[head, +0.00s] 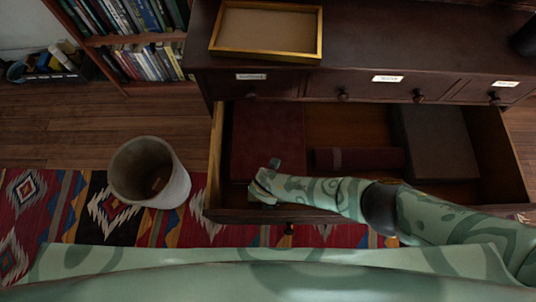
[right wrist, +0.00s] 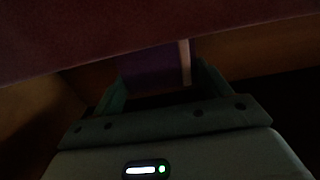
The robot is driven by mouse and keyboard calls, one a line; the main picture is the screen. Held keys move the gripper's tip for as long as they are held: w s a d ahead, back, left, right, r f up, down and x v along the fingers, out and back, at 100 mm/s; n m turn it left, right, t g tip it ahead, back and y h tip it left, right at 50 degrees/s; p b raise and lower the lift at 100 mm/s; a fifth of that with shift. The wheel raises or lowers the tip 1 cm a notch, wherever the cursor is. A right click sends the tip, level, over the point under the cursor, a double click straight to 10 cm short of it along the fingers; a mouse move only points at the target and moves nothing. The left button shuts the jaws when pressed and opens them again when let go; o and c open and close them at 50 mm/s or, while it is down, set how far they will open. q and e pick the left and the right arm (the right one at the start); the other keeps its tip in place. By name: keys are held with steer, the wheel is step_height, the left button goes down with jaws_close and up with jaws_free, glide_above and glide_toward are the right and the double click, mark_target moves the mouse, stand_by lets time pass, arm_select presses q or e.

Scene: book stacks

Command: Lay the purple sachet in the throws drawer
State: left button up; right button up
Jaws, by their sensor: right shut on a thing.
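My right gripper (head: 264,184) reaches in from the right, low at the front left of an open drawer (head: 214,150). In the right wrist view my right gripper (right wrist: 160,88) is shut on a purple sachet (right wrist: 150,70), which has a pale strip at its right end. That view is very dark, and a dark red surface runs across its top. In the head view the sachet cannot be made out at the gripper. I cannot tell whether it touches the drawer floor. My left gripper is in neither view.
The drawer holds a dark red flat box (head: 266,135), a dark red banded bundle (head: 360,159) and a dark brown box (head: 437,140). Labelled closed drawers (head: 365,86) sit above. A tray (head: 265,55) lies on top. A white bin (head: 170,180) stands left on the rug.

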steer(key=shift+f+b, duration=0.45)
steer(key=shift+f, duration=0.15)
steer(key=o, duration=1)
